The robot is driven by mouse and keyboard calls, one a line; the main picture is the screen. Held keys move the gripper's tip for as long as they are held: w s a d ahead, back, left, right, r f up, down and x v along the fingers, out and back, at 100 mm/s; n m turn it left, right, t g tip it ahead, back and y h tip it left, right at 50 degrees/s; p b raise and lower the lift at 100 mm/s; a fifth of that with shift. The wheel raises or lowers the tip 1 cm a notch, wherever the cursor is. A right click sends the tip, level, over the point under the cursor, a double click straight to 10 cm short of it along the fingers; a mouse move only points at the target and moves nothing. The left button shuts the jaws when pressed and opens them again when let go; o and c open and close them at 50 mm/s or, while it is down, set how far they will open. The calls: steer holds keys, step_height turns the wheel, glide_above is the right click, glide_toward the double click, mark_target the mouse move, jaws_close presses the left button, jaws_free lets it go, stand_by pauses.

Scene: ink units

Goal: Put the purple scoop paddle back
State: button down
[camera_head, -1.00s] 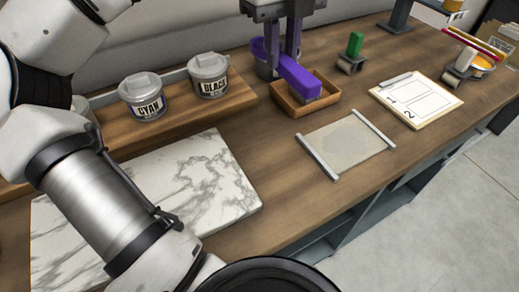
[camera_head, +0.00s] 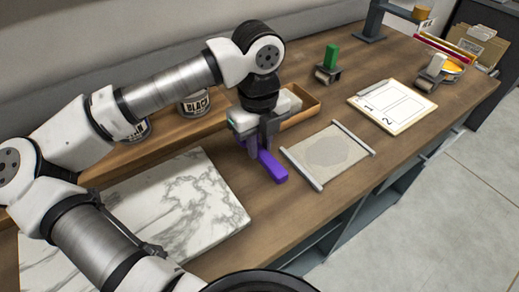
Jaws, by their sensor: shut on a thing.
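The purple scoop paddle (camera_head: 271,166) is in my gripper (camera_head: 261,146), in front of the wooden tray and left of the grey mat. My gripper points down and is shut on the paddle.
A marble slab (camera_head: 190,205) lies left of the paddle. A black-ink can (camera_head: 193,105) and another can stand behind my arm on a wooden shelf. Bare counter shows near the front edge.

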mark_target(259, 148)
steer(key=shift+f, duration=1.45)
steer(key=shift+f, duration=0.2)
steer(key=c, duration=1.3)
jaws_free()
steer(key=shift+r, duration=0.1)
step_height(259, 148, up, 12)
steer(key=shift+w+r+b, duration=0.1)
steer(key=shift+b, duration=0.8)
